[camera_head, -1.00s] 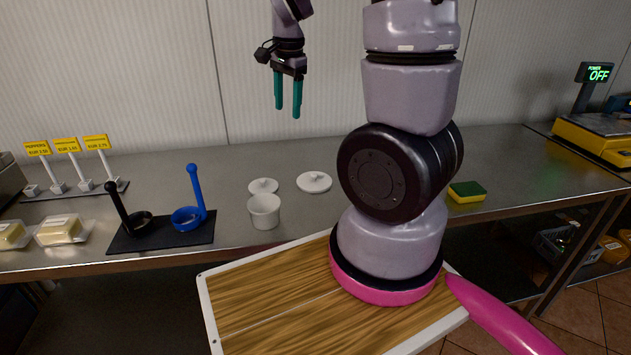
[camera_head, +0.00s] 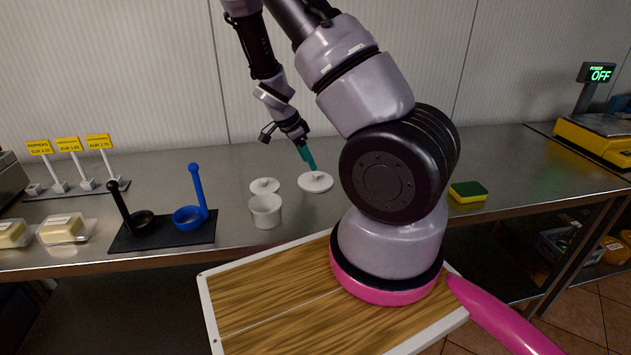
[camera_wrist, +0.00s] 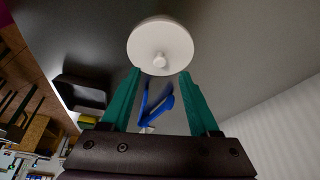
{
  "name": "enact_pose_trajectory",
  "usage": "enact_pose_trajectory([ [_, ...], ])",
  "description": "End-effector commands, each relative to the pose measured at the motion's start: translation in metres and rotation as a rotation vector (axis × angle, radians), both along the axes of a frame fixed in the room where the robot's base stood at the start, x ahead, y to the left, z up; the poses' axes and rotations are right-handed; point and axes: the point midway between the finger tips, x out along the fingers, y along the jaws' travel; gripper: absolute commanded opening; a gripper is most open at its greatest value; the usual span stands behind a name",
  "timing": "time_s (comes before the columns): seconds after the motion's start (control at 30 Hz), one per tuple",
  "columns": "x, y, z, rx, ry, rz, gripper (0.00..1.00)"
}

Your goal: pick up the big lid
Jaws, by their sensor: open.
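The big lid (camera_head: 318,186) is a white disc with a small knob, lying flat on the steel counter. A smaller white lid (camera_head: 265,186) lies to its left, behind a white pot (camera_head: 265,212). My gripper (camera_head: 312,168) is just above the big lid, its green fingers pointing down at the knob. In the wrist view the big lid (camera_wrist: 160,40) lies beyond the fingertips, with its knob roughly centred between them. My gripper (camera_wrist: 160,73) is open there and holds nothing. In the head view the fingers overlap each other and hide part of the knob.
A black stand (camera_head: 165,237) with a black and a blue ladle (camera_head: 190,214) is at the left. A yellow-green sponge (camera_head: 468,191) lies right of my arm. Wrapped butter (camera_head: 62,229) and price signs (camera_head: 70,145) stand far left; a yellow scale (camera_head: 590,138) is far right.

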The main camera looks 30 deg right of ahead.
Motion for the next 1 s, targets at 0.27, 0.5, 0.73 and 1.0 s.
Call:
enact_pose_trajectory([
  [0.27, -0.001, -0.014, -0.033, 0.000, 0.004, -0.004, 0.61],
  [0.5, 0.000, -0.020, -0.049, 0.001, 0.000, 0.000, 0.61],
  [0.73, 0.000, -0.020, -0.049, 0.001, 0.000, 0.000, 0.39],
  [1.0, 0.000, -0.020, -0.049, 0.001, 0.000, 0.000, 0.00],
])
